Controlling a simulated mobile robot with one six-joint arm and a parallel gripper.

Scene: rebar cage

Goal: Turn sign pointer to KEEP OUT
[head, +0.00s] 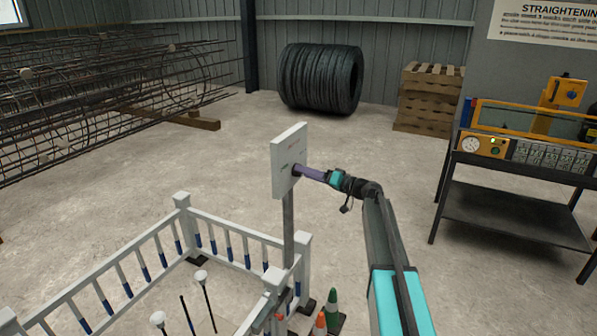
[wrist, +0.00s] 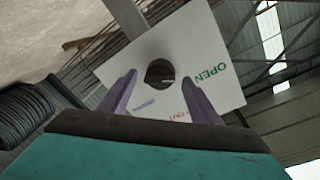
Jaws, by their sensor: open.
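The white sign board (head: 289,150) stands on a grey post (head: 288,225), and its face fills the middle of the wrist view (wrist: 205,50). A dark round knob (wrist: 160,71), seemingly the sign pointer, sits on the face; I cannot tell which word it points to. Green OPEN lettering is to its right. Red lettering below it is partly hidden by my right finger, and small blue lettering is beside the left finger. My gripper (wrist: 158,82) is open, its purple fingers on either side of the knob in the picture. In the head view my gripper (head: 298,170) is right at the board; contact is unclear.
A white railing (head: 240,240) surrounds the post's base, with orange and green cones (head: 332,305) beside it. A workbench (head: 515,190) stands at the right. Rebar cages (head: 100,85), a wire coil (head: 320,78) and pallets (head: 428,100) are behind. Open floor lies between.

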